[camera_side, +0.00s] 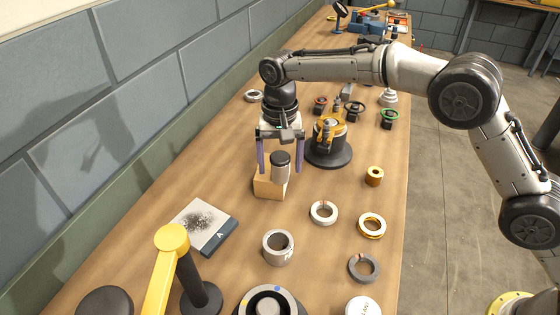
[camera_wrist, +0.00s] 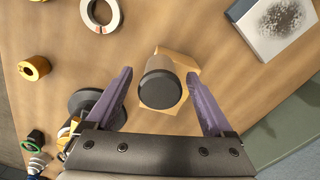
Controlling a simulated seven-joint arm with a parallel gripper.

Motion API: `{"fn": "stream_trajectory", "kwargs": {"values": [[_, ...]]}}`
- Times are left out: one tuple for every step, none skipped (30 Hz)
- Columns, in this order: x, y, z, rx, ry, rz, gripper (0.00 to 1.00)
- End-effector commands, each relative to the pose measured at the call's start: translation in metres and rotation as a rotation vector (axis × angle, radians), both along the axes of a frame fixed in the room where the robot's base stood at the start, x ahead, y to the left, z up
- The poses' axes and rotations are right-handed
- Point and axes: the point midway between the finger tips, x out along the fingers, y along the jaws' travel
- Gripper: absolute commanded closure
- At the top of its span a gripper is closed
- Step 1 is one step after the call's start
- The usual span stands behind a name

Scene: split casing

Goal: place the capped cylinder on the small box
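The capped cylinder (camera_side: 281,171) is pale grey with a black cap and appears to stand upright on the small box (camera_side: 264,188), a plain wooden block. In the wrist view the dark cap of the cylinder (camera_wrist: 160,84) faces the camera, with the box (camera_wrist: 181,62) showing around it. My gripper (camera_side: 280,168) has two purple fingers spread wide, one on each side of the cylinder; in the wrist view the open fingers (camera_wrist: 163,85) show clear gaps to it. The contact between cylinder base and box is partly hidden.
A black round-based fixture with yellow parts (camera_side: 329,145) stands close behind to the right. Several rings lie in front and right, including a grey one (camera_side: 323,213). A speckled plate (camera_side: 205,226) and a yellow-armed stand (camera_side: 168,262) are at front left.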

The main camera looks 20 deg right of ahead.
Motion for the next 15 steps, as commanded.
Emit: {"fn": "stream_trajectory", "kwargs": {"values": [[0.000,0.000,0.000,0.000,0.000,0.000,0.14],[0.000,0.000,0.000,0.000,0.000,0.000,0.14],[0.000,0.000,0.000,0.000,0.000,0.000,0.14],[0.000,0.000,0.000,0.000,0.000,0.000,0.14],[0.000,0.000,0.000,0.000,0.000,0.000,0.14],[0.000,0.000,0.001,0.001,-0.001,0.000,0.14],[0.000,0.000,0.003,0.001,-0.001,0.000,0.14],[0.000,0.000,0.005,0.001,-0.003,0.000,0.14],[0.001,0.000,0.008,0.001,-0.003,0.000,0.14],[0.001,0.000,0.011,0.001,-0.003,0.000,0.14],[0.001,0.000,0.016,0.002,-0.004,0.000,0.14],[0.001,0.000,0.022,0.003,-0.004,0.000,0.14],[0.001,0.000,0.028,0.002,-0.005,0.000,0.14],[0.001,0.001,0.034,0.003,-0.006,0.000,0.14],[0.001,0.001,0.042,0.003,-0.006,0.000,0.14]]}}
